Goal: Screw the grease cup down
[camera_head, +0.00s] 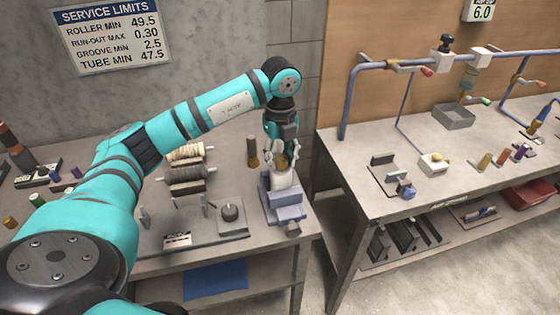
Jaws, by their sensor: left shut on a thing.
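My left gripper (281,156) points straight down over the bench and is shut on a small brass-coloured piece, which looks like the grease cup (282,161). The cup is mostly hidden by the fingers. It sits at the top of a pale block (284,180) held in a blue-grey vise (285,205) near the bench's right end. I cannot tell how far the cup is seated in the block. My right gripper is not in view.
A brown and brass upright piece (252,152) stands just left of the gripper. A gap separates the right bench (350,160), which carries blue pipework (352,95).

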